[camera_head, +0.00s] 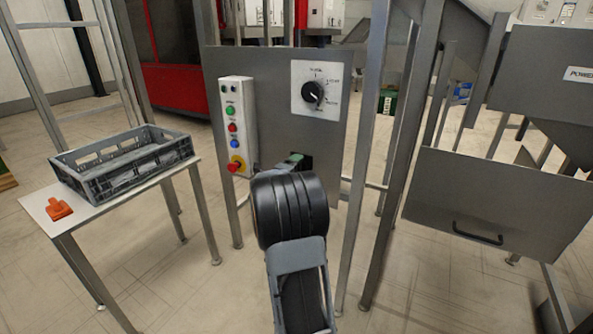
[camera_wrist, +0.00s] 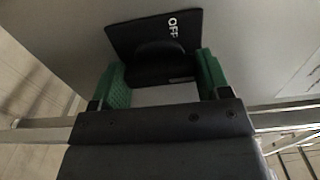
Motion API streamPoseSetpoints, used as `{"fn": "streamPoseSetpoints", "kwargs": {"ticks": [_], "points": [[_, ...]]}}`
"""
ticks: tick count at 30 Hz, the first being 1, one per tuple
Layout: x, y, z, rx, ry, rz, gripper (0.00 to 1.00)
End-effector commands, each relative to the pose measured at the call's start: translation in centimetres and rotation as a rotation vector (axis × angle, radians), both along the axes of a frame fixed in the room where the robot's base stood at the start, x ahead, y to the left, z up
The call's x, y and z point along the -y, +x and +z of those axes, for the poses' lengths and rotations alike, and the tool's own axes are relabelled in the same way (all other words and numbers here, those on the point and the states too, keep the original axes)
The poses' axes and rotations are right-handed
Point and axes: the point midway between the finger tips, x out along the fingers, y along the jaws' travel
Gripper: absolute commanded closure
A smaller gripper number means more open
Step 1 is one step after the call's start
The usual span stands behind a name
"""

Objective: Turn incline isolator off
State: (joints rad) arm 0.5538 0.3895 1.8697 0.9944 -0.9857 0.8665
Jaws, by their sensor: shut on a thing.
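The isolator (camera_wrist: 130,32) is a black plate marked OFF on a grey panel, with a black rotary handle (camera_wrist: 158,68) standing out from it. My gripper (camera_wrist: 163,80) has its green fingers on either side of the handle and is shut on it. In the head view, my gripper (camera_head: 294,159) is at the lower part of the grey panel, and my black wrist hides most of the isolator there. The handle's exact angle is hard to tell.
A control box (camera_head: 238,120) with coloured buttons and a selector dial (camera_head: 313,92) are above on the same panel (camera_head: 275,65). A grey crate (camera_head: 125,165) and an orange piece (camera_head: 58,208) are on a table at left. Metal posts stand right of my arm.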

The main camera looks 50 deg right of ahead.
Motion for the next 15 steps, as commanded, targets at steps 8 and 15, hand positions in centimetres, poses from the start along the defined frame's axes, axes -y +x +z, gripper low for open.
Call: {"fn": "streamPoseSetpoints", "kwargs": {"ticks": [8, 15], "points": [[-0.01, 0.00, 0.13, -0.055, -0.013, 0.000, 0.53], [0.00, 0.00, 0.32, -0.223, -0.054, 0.000, 0.53]]}}
